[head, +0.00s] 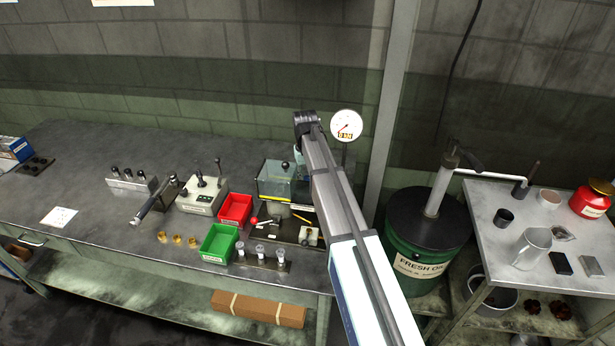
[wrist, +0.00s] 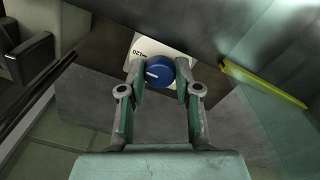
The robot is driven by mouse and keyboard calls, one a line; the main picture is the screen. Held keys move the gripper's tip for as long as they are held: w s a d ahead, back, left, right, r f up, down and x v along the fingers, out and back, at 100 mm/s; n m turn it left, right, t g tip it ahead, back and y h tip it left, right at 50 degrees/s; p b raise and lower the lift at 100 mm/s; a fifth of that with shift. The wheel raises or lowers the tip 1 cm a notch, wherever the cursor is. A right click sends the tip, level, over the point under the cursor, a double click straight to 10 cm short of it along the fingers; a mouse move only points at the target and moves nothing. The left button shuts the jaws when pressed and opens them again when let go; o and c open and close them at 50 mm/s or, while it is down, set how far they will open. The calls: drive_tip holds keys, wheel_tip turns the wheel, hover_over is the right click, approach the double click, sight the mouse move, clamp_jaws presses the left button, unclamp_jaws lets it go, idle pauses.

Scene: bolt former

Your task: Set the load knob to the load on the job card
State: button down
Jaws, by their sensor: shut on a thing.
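In the wrist view a round blue knob (wrist: 161,71) with a white pointer line sits between the fingertips of my gripper (wrist: 157,75). The gripper is shut on it. The pointer line lies on the left part of the knob's face. A white scale plate (wrist: 146,46) shows behind the knob, with what looks like 120 printed on it; the rest is hidden. In the head view my arm hides the knob and the gripper. A white card (head: 59,216) lies flat on the bench at the left; its print is too small to read.
A round gauge (head: 346,126) with a display that seems to read 0 kN stands behind my arm. A clear-covered box (head: 275,181), a red bin (head: 235,208) and a green bin (head: 219,243) stand left of the arm. A yellow strip (wrist: 262,82) runs right of the knob.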

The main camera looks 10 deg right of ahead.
drive_tip(key=shift+n, duration=0.4)
drive_tip(key=n+b, duration=0.1)
drive_tip(key=n, duration=0.3)
drive_tip(key=shift+n, duration=0.4)
drive_tip(key=n+b, duration=0.1)
drive_tip(key=n, duration=0.5)
drive_tip(key=shift+d, duration=0.1)
drive_tip(key=n, duration=0.6)
drive_tip(key=shift+f+n, duration=0.1)
drive_tip(key=shift+n, duration=0.2)
drive_tip(key=n+b, duration=0.1)
drive_tip(key=n, duration=0.4)
drive_tip(key=shift+y, duration=0.3)
drive_tip(key=shift+n, duration=0.4)
drive_tip(key=c, duration=0.8)
unclamp_jaws()
drive_tip(key=shift+w, duration=0.1)
